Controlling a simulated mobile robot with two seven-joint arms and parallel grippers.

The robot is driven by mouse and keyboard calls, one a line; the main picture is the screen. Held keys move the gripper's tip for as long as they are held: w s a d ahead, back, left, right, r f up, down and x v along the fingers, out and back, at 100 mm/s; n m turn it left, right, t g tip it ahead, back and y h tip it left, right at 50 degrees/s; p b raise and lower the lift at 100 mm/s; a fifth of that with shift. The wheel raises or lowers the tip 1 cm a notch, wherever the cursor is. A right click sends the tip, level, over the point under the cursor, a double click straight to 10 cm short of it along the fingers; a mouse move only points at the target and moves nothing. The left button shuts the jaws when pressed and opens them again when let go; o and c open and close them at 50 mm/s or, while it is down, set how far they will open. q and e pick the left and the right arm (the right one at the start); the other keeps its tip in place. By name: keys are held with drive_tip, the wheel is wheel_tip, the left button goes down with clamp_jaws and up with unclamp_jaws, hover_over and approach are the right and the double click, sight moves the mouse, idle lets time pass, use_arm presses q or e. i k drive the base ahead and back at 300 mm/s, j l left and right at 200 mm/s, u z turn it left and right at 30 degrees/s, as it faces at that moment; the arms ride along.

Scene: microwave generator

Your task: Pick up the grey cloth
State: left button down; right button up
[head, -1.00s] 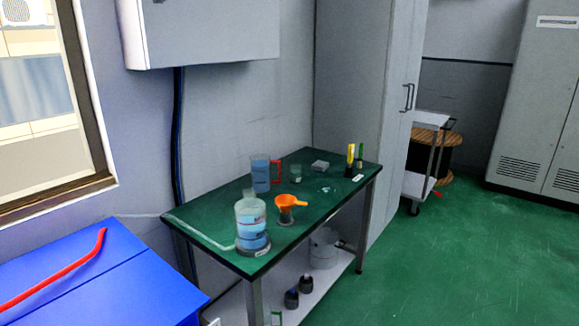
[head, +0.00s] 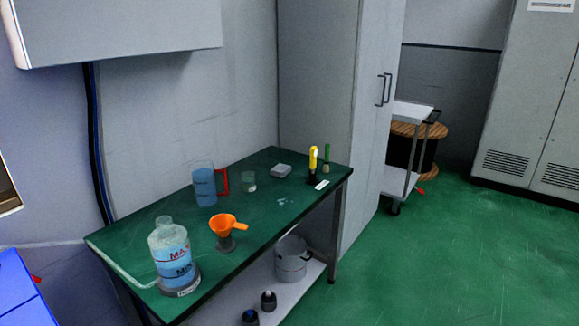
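A small pale grey folded item (head: 281,170), which looks like the grey cloth, lies flat near the back edge of the green-topped table (head: 290,222). It is small in view, so I cannot be sure of its material. A small clear glass (head: 249,182) stands to its left and a yellow-handled tool (head: 313,163) stands upright to its right. Neither of my grippers shows in the head view.
On the table are a bottle of blue liquid (head: 173,257), an orange funnel (head: 227,223) and a blue jug with red handle (head: 205,187). A metal pot (head: 291,262) is on the lower shelf. Green floor (head: 420,265) is clear at right.

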sight(280, 170)
drive_tip(key=i+l, duration=0.95)
drive_tip(key=l, duration=0.3)
drive_tip(key=i+l, duration=0.95)
drive_tip(key=l, duration=0.25)
drive_tip(key=i+l+u, duration=0.15)
drive_tip(key=u, duration=1.15)
